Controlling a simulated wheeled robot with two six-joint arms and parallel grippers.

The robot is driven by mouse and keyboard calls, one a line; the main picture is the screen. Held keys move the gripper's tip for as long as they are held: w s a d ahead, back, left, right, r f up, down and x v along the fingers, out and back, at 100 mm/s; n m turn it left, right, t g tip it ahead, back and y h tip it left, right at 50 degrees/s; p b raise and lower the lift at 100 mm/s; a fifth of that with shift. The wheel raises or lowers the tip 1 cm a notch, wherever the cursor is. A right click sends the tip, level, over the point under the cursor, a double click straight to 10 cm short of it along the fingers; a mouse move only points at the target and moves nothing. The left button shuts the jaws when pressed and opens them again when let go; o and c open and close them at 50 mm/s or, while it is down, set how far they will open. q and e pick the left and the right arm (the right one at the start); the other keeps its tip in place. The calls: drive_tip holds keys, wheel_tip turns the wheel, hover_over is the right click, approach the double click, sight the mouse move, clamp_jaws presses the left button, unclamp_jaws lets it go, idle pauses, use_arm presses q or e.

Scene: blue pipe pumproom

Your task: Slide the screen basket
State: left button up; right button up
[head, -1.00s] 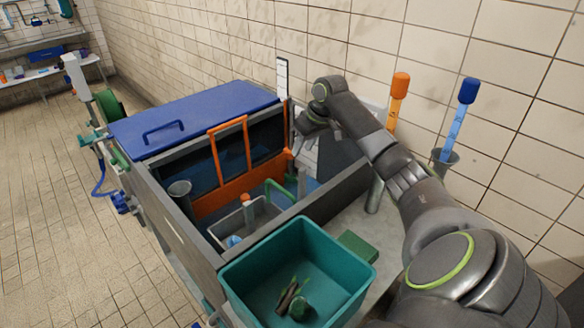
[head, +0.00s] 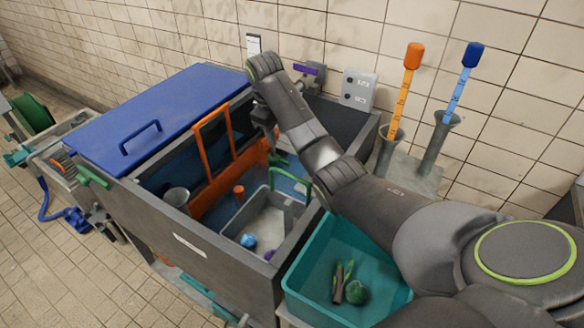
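A grey basket (head: 238,222), likely the screen basket, sits low inside the grey tank (head: 190,250). It has a green hoop handle (head: 291,174) at its far right side. A blue ball (head: 248,240) and a small purple item (head: 269,255) lie at its near end. An orange frame (head: 213,152) stands upright behind and left of the basket. My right arm reaches in from the right, over the tank. My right gripper (head: 270,131) points down near the orange frame, beyond the green handle and apart from it. Its fingertips are too dark and small to read. My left gripper is out of view.
A blue lid (head: 150,110) covers the tank's left part. A teal bin (head: 320,300) with green and brown debris stands at the near right. Orange (head: 407,85) and blue (head: 465,85) handled tools stand in grey holders by the wall. A purple lever (head: 305,69) is behind my arm.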

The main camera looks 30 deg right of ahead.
approach(286, 173)
drive_tip(key=f, duration=0.4)
drive_tip(key=d+f, duration=0.1)
drive_tip(key=f, duration=0.1)
drive_tip(key=shift+w+f, duration=0.4)
drive_tip(key=shift+f, duration=0.6)
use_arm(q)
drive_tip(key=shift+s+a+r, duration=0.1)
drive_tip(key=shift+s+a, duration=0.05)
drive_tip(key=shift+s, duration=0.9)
use_arm(e)
drive_tip(key=shift+d, duration=0.1)
drive_tip(key=shift+c, duration=0.4)
clamp_jaws()
